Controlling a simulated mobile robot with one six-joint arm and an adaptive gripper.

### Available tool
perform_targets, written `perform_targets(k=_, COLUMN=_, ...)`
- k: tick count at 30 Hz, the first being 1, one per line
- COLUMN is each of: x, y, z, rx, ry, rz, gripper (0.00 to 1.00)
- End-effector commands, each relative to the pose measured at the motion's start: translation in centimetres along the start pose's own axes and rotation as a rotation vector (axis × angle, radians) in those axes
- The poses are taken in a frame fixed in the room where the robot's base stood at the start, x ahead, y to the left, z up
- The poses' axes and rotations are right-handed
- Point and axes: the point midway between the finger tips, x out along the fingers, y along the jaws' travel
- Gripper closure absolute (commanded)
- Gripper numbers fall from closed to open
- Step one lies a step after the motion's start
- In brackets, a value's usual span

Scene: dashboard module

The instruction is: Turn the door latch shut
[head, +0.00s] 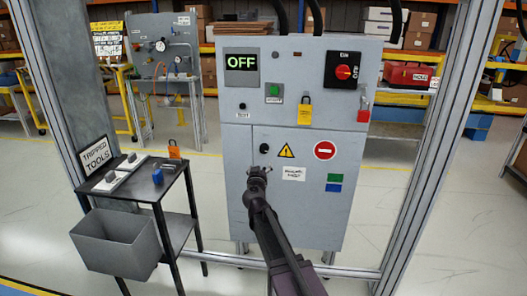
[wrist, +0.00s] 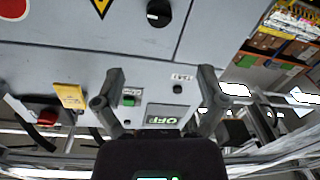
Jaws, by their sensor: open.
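The door latch is a round black knob (head: 264,148) near the upper left of the grey cabinet's lower door (head: 270,205). It also shows at the top of the wrist view (wrist: 159,13), with a small pale mark on its face. The lower door looks flush with the cabinet. My gripper (head: 257,171) is just below the latch in the head view, and I cannot tell its distance from the door. In the wrist view my gripper (wrist: 160,76) has its two fingers spread wide with nothing between them. The latch lies beyond the fingertips, apart from them.
The cabinet's upper panel carries an OFF display (head: 241,62), a green button (head: 274,91), a yellow padlock (head: 304,110) and a red rotary switch (head: 343,71). A black tool stand (head: 150,185) with a grey bin (head: 115,243) is at left. Metal frame posts flank the cabinet.

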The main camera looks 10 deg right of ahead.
Motion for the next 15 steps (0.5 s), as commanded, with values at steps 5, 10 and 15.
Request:
perform_targets(k=5, x=1.0, y=0.0, z=0.0, rx=0.000, ry=-0.001, rz=0.001, gripper=0.09)
perform_targets(k=10, x=2.7, y=0.0, z=0.0, rx=0.000, ry=-0.001, rz=0.001, gripper=0.09)
perform_targets(k=15, x=5.2, y=0.0, z=0.0, rx=0.000, ry=-0.001, rz=0.002, gripper=0.09)
